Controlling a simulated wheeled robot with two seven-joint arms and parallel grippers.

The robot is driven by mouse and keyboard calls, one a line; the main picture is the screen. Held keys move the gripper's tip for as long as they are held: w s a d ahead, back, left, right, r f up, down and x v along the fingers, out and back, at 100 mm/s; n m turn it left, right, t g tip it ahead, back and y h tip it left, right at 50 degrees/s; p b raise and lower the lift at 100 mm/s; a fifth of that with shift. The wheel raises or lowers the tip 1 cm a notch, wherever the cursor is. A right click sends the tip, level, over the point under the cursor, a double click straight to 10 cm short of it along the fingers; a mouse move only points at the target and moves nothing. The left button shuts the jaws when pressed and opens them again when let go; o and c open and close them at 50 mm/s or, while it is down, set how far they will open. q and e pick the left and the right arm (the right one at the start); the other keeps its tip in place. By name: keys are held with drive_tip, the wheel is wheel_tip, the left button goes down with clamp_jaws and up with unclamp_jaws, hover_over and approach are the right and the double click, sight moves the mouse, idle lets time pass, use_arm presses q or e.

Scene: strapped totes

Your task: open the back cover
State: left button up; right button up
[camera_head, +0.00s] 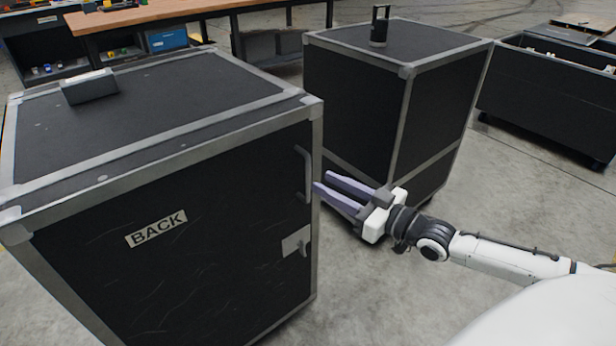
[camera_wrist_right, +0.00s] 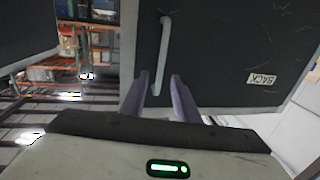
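The back cover (camera_head: 200,245) is a scuffed black panel with a "BACK" label (camera_head: 157,229), on the front of the large case at left. A grey bar handle (camera_head: 304,173) stands near its right edge, above a small metal latch plate (camera_head: 297,241). The cover looks shut. My right gripper (camera_head: 322,194) is open, its purple fingertips beside the cover's right edge near the handle. In the right wrist view the two fingers (camera_wrist_right: 162,82) stand apart, with the handle (camera_wrist_right: 163,50) ahead of the gap between them; whether they touch it I cannot tell. My left gripper is not in view.
A second black case (camera_head: 345,105) stands close behind my right gripper. An open black bin (camera_head: 545,95) is at the far right. A workbench (camera_head: 150,14) runs along the back. Bare floor (camera_head: 500,205) lies at the right.

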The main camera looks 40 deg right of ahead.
sight(310, 176)
drive_tip(key=shift+b+x, duration=0.6)
drive_tip(key=shift+x, duration=2.75)
clamp_jaws()
